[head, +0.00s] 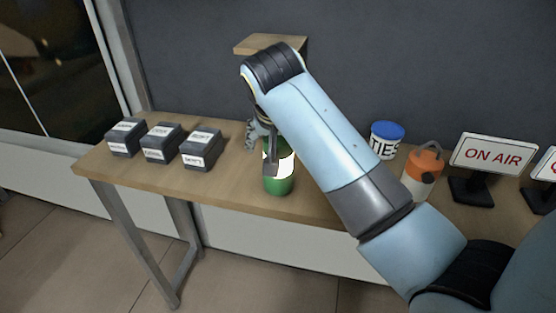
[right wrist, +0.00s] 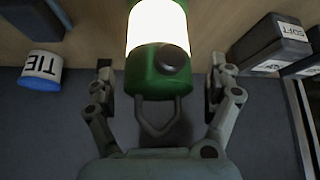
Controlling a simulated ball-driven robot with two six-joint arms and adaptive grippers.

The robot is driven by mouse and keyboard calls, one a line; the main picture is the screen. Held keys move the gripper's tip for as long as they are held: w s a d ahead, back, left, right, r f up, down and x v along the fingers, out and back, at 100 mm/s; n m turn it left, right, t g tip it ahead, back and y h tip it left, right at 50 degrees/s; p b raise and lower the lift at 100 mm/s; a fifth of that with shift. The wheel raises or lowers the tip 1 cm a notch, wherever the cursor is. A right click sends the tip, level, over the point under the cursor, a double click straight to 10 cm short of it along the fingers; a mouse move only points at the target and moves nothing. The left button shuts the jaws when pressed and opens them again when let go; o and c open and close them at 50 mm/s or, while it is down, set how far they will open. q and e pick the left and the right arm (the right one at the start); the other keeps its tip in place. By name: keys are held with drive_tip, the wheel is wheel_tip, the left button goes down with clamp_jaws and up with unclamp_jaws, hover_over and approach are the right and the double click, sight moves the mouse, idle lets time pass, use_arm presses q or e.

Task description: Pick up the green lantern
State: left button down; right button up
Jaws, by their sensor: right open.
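The green lantern (head: 278,184) stands upright on the wooden table near its front edge, partly hidden by my right arm and gripper. In the right wrist view the lantern (right wrist: 155,72) shows a bright white glowing middle, a green cap with a round dark knob, and a wire handle. My right gripper (head: 263,150) is at the lantern. In the right wrist view its open fingers (right wrist: 160,78) stand on either side of the lantern, with a visible gap on each side. My left gripper is not in view.
Several dark labelled boxes (head: 162,143) stand left of the lantern. To the right are a blue-lidded tub (head: 386,142), an orange-topped lantern (head: 424,168) and an ON AIR sign (head: 492,155). A wooden ledge (head: 258,44) is at the back wall.

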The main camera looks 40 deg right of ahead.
drive_tip(key=shift+x, duration=1.45)
drive_tip(key=shift+s, duration=0.1)
drive_tip(key=c, duration=1.4)
